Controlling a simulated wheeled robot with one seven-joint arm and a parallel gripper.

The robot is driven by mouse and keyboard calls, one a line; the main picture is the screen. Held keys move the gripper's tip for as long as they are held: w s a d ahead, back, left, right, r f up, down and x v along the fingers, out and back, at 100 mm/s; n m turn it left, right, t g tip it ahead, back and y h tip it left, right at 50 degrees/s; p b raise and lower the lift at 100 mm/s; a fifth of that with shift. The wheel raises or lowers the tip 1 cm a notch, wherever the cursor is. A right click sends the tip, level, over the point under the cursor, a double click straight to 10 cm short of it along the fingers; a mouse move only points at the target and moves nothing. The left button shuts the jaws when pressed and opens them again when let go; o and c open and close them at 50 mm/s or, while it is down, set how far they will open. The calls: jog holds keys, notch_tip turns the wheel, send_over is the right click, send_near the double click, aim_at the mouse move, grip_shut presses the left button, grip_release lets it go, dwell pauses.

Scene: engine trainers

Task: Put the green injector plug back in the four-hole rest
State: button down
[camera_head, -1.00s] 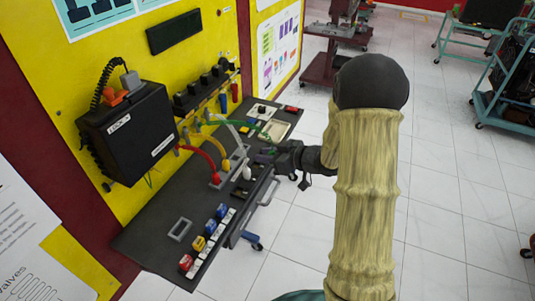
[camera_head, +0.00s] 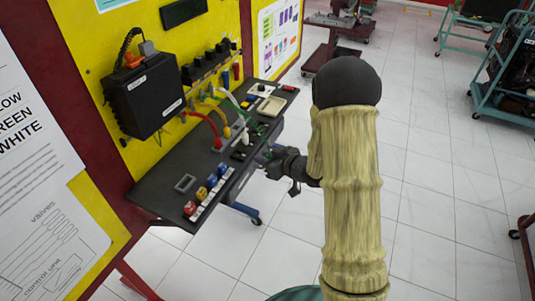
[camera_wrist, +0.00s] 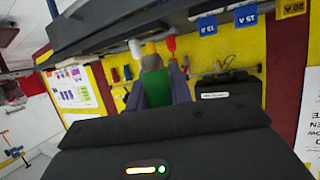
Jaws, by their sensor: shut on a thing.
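The green injector plug (camera_wrist: 162,87) is between the fingers of my gripper (camera_wrist: 157,78) in the wrist view. The gripper is shut on it. In the head view my gripper (camera_head: 266,159) is at the panel's right front edge, and the green cable (camera_head: 250,117) runs to its area from the back. The grey rest (camera_head: 217,151) appears left of my gripper, among the red plug (camera_head: 217,142), the yellow plug (camera_head: 227,131) and the white plug (camera_head: 245,138). Its holes are too small to make out. The green plug appears apart from the rest.
A black box (camera_head: 146,98) hangs on the yellow board. A row of coloured fuses (camera_head: 202,192) and a small grey frame (camera_head: 185,183) are on the near panel. Open floor lies to the right.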

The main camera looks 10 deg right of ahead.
jog(key=s+d+f+m+t+h, duration=0.1)
jog(key=s+d+f+m+h, duration=0.1)
jog(key=f, duration=0.5)
jog(key=s+d+f+m+t+h, duration=0.1)
jog(key=s+f+m+h, duration=0.3)
jog(key=f, duration=0.4)
jog(key=shift+d+f+m+t+h, duration=0.2)
jog(key=shift+d+m+t+h, duration=0.1)
jog(key=shift+d+m+h, duration=0.4)
